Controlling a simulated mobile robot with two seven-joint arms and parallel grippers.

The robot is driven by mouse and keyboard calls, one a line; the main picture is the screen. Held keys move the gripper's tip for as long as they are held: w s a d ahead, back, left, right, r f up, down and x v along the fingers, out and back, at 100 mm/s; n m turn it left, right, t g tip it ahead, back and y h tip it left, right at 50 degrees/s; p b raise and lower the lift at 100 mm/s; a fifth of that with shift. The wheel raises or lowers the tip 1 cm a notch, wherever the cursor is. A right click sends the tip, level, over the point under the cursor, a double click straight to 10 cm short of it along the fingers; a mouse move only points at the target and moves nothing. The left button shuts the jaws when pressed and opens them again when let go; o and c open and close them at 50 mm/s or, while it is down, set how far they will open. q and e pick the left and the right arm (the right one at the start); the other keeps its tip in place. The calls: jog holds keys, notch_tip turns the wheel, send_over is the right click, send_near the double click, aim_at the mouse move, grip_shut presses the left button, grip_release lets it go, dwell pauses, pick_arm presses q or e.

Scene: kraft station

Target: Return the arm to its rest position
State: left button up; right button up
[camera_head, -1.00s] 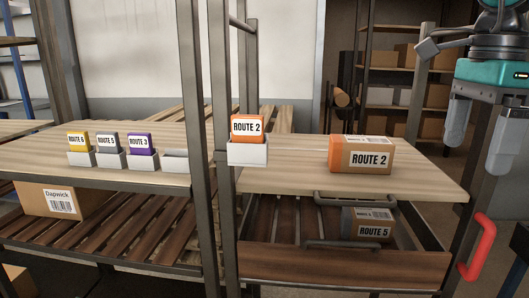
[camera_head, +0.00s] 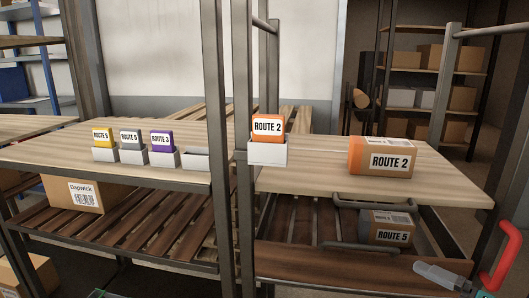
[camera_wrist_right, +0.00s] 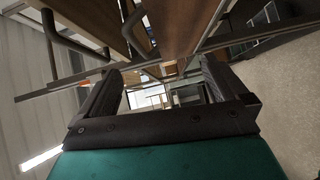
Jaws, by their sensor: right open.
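My right gripper (camera_wrist_right: 160,88) is open and empty in the right wrist view, its two dark fingers apart. In the head view only one grey finger and a bit of teal show at the bottom right corner, low beside the bench and clear of the boxes. My left gripper is not in view. A brown box with an orange end, labelled ROUTE 2 (camera_head: 388,156), lies on the right tabletop. An orange ROUTE 2 card (camera_head: 267,126) stands upright in a white holder (camera_head: 268,154) at that tabletop's left edge.
Yellow, grey and purple route cards (camera_head: 161,141) stand in white holders on the left tabletop, beside an empty holder (camera_head: 209,158). A ROUTE 5 box (camera_head: 386,229) sits in the open drawer below. A red handle (camera_head: 505,258) is close to my right gripper.

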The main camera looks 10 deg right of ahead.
jog(key=s+a+f+m+g+h, duration=0.1)
jog(key=s+a+f+m+h, duration=0.2)
jog(key=s+a+f+m, duration=0.2)
jog(key=s+a+f+m+g+h, duration=0.2)
jog(key=s+a+f+m+h, duration=0.2)
jog(key=a+f+m, duration=0.8)
notch_tip(320, 180, down, 3)
jog(key=s+m, duration=0.1)
jog(key=m, duration=0.3)
jog(key=shift+s+r+g, duration=0.15)
jog(key=shift+s+g, duration=0.15)
jog(key=shift+s, duration=0.1)
